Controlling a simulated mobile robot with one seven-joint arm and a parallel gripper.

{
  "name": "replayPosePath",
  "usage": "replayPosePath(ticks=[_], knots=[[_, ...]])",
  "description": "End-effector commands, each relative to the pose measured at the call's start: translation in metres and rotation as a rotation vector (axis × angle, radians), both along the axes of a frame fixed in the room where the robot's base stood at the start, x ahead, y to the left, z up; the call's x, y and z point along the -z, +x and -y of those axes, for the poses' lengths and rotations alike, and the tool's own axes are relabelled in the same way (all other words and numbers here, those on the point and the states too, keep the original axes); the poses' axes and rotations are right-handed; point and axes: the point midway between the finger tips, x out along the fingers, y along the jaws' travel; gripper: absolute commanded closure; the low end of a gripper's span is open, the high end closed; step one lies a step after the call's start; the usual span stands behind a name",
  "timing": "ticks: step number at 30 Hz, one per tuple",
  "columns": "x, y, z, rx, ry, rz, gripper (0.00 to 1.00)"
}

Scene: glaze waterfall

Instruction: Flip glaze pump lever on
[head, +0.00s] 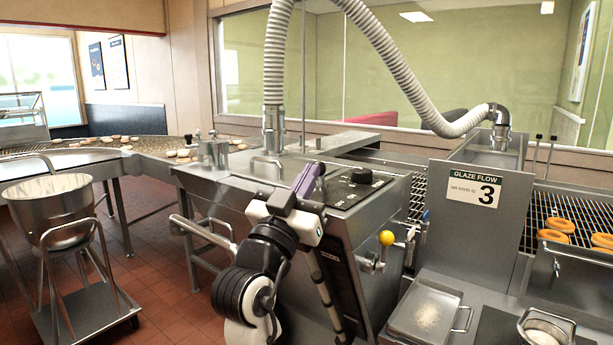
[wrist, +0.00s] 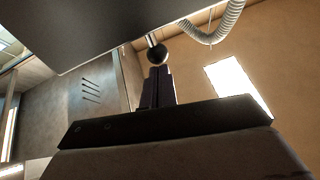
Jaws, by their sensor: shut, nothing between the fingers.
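In the wrist view a dark ball (wrist: 157,54) on a short metal stem sits just beyond my fingertips; it looks like a lever handle. I cannot tell whether the fingers touch it. My gripper (wrist: 159,72) has its two dark fingers shut together with nothing between them. In the head view my gripper (head: 316,170) is over the steel glaze machine's sloped top, beside the control panel (head: 345,193). The ball lever is not clearly visible there and may be hidden behind my gripper. Its on or off position cannot be told.
A black knob (head: 361,175) is on the panel to the right of my gripper. A yellow ball handle (head: 387,238) projects from the machine's front. A ribbed hose (head: 390,60) arches above. A steel mixing bowl (head: 47,210) stands left.

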Motion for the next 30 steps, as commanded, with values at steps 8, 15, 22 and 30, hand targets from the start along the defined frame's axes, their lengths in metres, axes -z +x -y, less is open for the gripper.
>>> replayPosePath(ticks=[8, 15, 22, 30], knots=[[-0.006, 0.002, 0.000, -0.002, 0.026, -0.035, 1.00], [-0.018, 0.007, 0.003, -0.003, 0.089, -0.123, 1.00], [-0.033, 0.017, 0.011, -0.003, 0.208, -0.284, 1.00], [-0.032, 0.032, 0.023, 0.001, 0.282, -0.392, 1.00]])
